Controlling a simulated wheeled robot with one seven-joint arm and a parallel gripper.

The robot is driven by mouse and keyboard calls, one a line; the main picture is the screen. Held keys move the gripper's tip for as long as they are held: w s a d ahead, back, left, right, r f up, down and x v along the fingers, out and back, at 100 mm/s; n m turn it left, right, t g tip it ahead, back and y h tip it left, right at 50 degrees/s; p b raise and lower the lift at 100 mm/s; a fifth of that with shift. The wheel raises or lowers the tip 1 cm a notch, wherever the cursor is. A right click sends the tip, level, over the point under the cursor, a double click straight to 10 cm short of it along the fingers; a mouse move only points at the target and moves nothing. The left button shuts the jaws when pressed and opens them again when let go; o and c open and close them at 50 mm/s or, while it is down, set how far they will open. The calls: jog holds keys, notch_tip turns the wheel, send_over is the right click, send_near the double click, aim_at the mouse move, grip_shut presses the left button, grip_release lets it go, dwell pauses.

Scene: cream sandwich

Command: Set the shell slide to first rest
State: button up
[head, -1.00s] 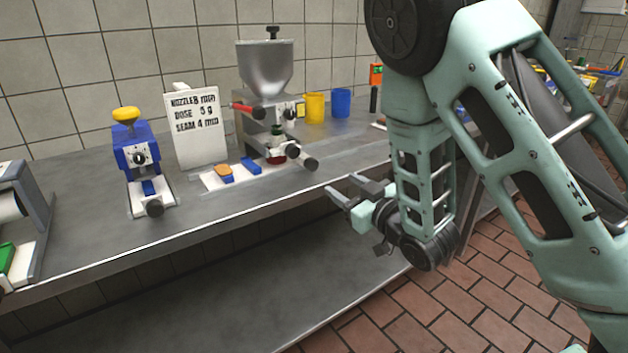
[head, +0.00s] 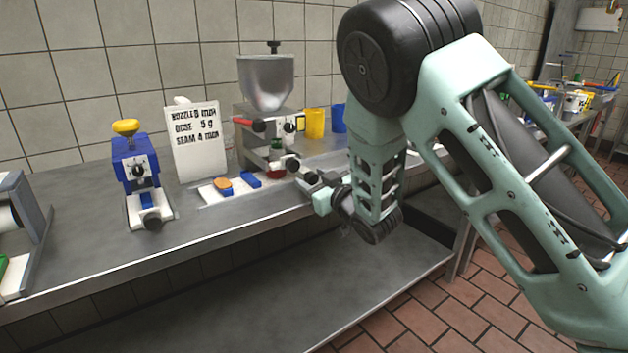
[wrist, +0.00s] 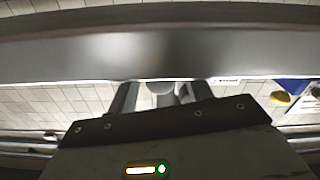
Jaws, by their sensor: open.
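The shell slide (head: 212,196) is a pale flat strip on the steel counter below the filling machine (head: 266,85). An orange-brown shell (head: 223,183) and a blue block (head: 250,179) sit on it. Its right end is partly hidden by the machine's dark knobs and my gripper. My gripper (head: 310,180) is open at the counter's front edge, close to the dark knob (head: 291,163); I cannot tell whether they touch. In the wrist view, my gripper's fingers (wrist: 160,90) stand apart at the counter edge, with a grey rounded part between them.
A sign (head: 196,140) stands behind the slide. A blue press with a yellow knob (head: 126,127) is at left. A yellow cup (head: 314,123) and a blue cup (head: 338,118) stand right of the machine.

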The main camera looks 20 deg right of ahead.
grip_shut()
jog(key=w+d, duration=0.1)
jog(key=d, duration=0.3)
jog(key=w+d+b, duration=0.1)
jog(key=w+d, duration=0.1)
jog(key=d, duration=0.3)
jog(key=w+d+b, duration=0.1)
jog(key=d, duration=0.3)
jog(key=shift+w+d, duration=0.25)
jog(key=shift+d, duration=0.15)
grip_release()
jog(key=v, duration=1.7)
jog(key=shift+s+b, duration=0.2)
jog(key=shift+b, duration=0.15)
